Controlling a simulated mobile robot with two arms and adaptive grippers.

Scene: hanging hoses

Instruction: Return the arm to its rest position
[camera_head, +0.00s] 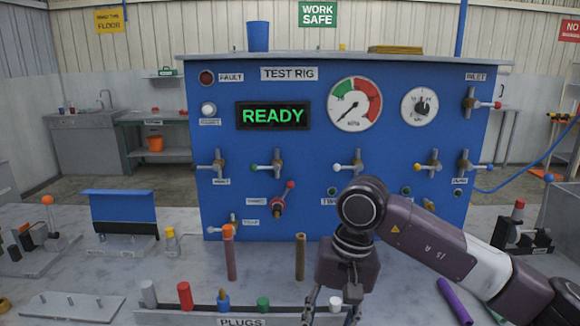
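My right arm comes in from the right and bends down at its dark wrist. Its gripper (332,310) points down over the right end of the plugs rack (180,318). Its two thin fingers are apart, one on each side of a white plug (335,303) in the picture; I cannot tell whether they touch it. The lower fingertips are near the bottom edge of the view. My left gripper is not in view.
The blue test rig (350,190) with valves stands close behind the arm; its display reads READY. A pinkish hose (230,258) and a brown hose (300,257) stand upright before it. A purple tube (455,301) lies below my forearm. Trays and fittings stand left.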

